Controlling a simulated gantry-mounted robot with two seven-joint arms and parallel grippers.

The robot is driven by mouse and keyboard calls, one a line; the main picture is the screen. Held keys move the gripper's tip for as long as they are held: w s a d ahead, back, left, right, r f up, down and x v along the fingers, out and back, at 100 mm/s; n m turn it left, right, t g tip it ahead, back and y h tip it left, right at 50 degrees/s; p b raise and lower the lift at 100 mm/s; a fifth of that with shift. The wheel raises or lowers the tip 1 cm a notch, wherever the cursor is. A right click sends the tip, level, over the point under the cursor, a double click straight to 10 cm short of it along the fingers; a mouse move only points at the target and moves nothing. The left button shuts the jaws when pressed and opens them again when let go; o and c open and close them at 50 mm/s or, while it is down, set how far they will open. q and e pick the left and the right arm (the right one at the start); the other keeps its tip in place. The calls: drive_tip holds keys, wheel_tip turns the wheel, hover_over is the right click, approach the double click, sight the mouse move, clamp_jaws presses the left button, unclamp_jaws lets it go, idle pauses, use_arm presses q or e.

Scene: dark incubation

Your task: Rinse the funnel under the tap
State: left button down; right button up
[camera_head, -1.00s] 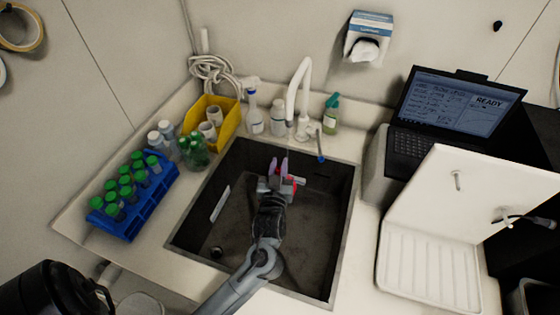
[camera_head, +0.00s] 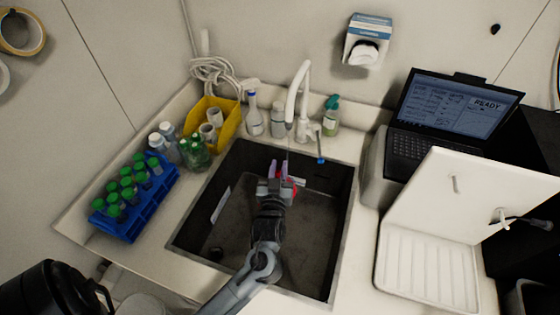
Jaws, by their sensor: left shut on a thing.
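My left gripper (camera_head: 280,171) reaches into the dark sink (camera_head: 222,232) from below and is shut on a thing. Pinkish-purple parts show at its tips and a small red patch at its right side. I take the held thing for the funnel, but its shape is mostly hidden by the gripper. The white tap (camera_head: 303,90) stands behind the sink, and its spout ends just above and behind the gripper tips. A faint thin line hangs below the spout, perhaps water. The tap's blue-tipped lever (camera_head: 320,158) points towards the sink. My right gripper is not in view.
A blue rack (camera_head: 136,226) of green-capped tubes, a yellow bin (camera_head: 229,125) and several bottles stand left of and behind the sink. A spray bottle (camera_head: 331,117) stands right of the tap. A laptop (camera_head: 408,143) and white ribbed tray (camera_head: 430,272) lie right.

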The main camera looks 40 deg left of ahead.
sight(278, 173)
use_arm(q)
drive_tip(key=shift+s+d+r+p, duration=0.35)
drive_tip(key=shift+s+r+p, duration=0.05)
drive_tip(key=shift+r+p, duration=0.2)
drive_tip(key=shift+s+d+r+p, duration=0.35)
drive_tip(key=shift+s+r+p, duration=0.05)
drive_tip(key=shift+r+p, duration=0.15)
drive_tip(key=shift+s+d, duration=0.2)
drive_tip(key=shift+s, duration=0.05)
drive_tip(key=shift+s+d+r, duration=0.45)
drive_tip(key=shift+s+r, duration=0.05)
